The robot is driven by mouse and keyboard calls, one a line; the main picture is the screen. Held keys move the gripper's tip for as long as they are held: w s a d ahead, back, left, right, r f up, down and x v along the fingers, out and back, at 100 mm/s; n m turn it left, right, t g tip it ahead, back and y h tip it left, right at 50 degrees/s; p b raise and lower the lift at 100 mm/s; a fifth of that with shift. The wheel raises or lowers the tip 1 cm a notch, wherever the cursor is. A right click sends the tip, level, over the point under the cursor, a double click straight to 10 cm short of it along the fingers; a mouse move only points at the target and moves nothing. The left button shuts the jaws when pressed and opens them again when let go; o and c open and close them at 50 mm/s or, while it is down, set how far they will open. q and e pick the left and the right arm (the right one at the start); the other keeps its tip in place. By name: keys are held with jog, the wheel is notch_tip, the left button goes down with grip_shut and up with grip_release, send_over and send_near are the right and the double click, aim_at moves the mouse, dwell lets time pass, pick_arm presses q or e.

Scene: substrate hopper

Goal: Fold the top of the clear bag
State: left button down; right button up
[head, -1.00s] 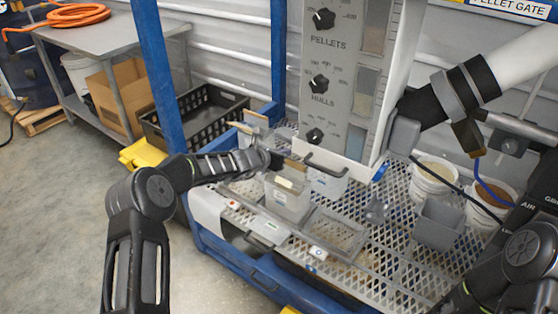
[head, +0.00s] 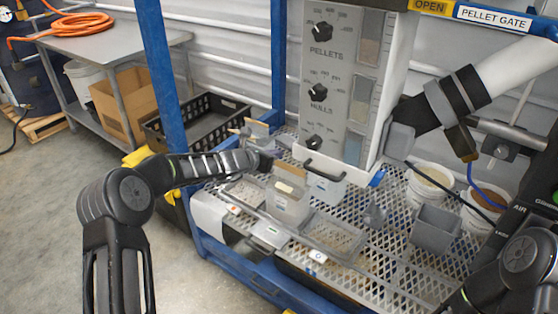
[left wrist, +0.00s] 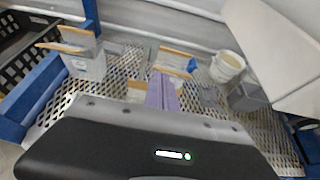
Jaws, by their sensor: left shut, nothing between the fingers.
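A see-through bag with a tan top strip stands in a pale bin (head: 287,205) on the mesh deck; its top looks upright, and I cannot tell its folds. My left gripper (head: 270,160) is just behind and left of this bin, shut with nothing held. In the left wrist view the shut fingers (left wrist: 162,92) point at the deck, close to a tan strip (left wrist: 136,92) partly hidden by the gripper. Two more tan-edged, see-through items show there: one in a bin at left (left wrist: 85,65) and one at centre (left wrist: 175,60). My right gripper is out of view.
The dial panel (head: 345,85) rises behind the bins. An empty wire-look tray (head: 335,238), a grey bin (head: 436,228) and white buckets (head: 432,180) stand to the right. A blue post (head: 160,70) and black crate (head: 205,118) are at left.

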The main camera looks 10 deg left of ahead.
pick_arm(q)
jog(key=r, duration=0.1)
jog(key=s+r, duration=0.1)
jog(key=r, duration=0.1)
jog(key=s+a+r+p, duration=0.1)
jog(key=r, duration=0.1)
jog(key=shift+s+a+r, duration=0.1)
jog(key=shift+s, duration=0.1)
jog(key=s+d+f+m+g+y, duration=0.1)
jog(key=s+d+f+m+g, duration=0.2)
jog(key=s+f+m, duration=0.85)
jog(key=s+d+f+m+g+y, duration=0.1)
jog(key=s+d+f+m+g, duration=0.15)
jog(key=s+f+m, duration=0.85)
jog(key=s+d+f+m+g, duration=0.2)
jog(key=s+d+f, duration=0.1)
jog(key=s, duration=0.6)
jog(key=s+d+f+m+g+h, duration=0.1)
jog(key=s+d+f+m, duration=0.2)
jog(key=s, duration=0.6)
jog(key=s+d+f+m+g, duration=0.2)
jog(key=s+d+f, duration=0.1)
jog(key=s, duration=0.6)
jog(key=shift+f+g, duration=0.35)
jog(key=shift+f, duration=0.45)
